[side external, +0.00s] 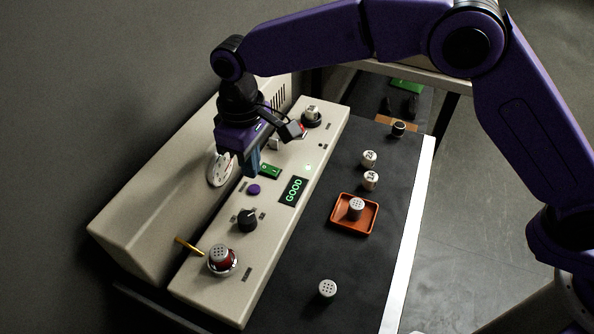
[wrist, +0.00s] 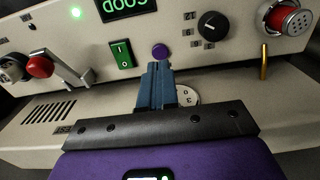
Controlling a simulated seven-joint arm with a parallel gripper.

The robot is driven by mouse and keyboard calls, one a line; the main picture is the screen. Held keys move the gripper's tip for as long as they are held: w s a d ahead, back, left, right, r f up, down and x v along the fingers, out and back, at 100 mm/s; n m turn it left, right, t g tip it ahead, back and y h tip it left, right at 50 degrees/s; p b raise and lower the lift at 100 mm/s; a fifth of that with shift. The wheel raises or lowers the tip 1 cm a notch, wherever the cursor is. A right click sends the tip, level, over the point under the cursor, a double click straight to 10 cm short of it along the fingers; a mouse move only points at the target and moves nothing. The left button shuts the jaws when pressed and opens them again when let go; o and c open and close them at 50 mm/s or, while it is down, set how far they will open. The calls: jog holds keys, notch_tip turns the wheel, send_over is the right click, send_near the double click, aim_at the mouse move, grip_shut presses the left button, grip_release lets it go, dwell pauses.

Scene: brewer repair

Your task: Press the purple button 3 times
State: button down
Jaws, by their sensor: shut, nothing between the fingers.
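The purple button (side external: 254,189) is a small round cap on the beige machine's sloped panel, between the black knob and the green rocker switch. It also shows in the wrist view (wrist: 160,51), just beyond my fingertips. My gripper (side external: 251,172) is shut and empty, pointing down above the panel near the button. In the wrist view its closed blue fingers (wrist: 157,68) end close to the button's edge. I cannot tell whether they touch it. The display (side external: 293,191) reads GOOD in green.
The black knob (side external: 247,220), green rocker switch (side external: 269,171) and round dial (side external: 220,169) sit close to the button. A red-and-silver fitting (side external: 222,260) with a brass lever is at the near end. An orange tray (side external: 355,228) and several small cylinders stand on the dark mat.

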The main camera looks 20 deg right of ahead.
aim_at(254, 188)
jog(key=shift+r, duration=0.1)
jog(key=shift+r, duration=2.9)
jog(key=shift+f, duration=4.25)
jog(key=shift+f, duration=1)
jog(key=shift+r, duration=2.25)
jog(key=shift+r, duration=0.1)
jog(key=shift+r, duration=2.9)
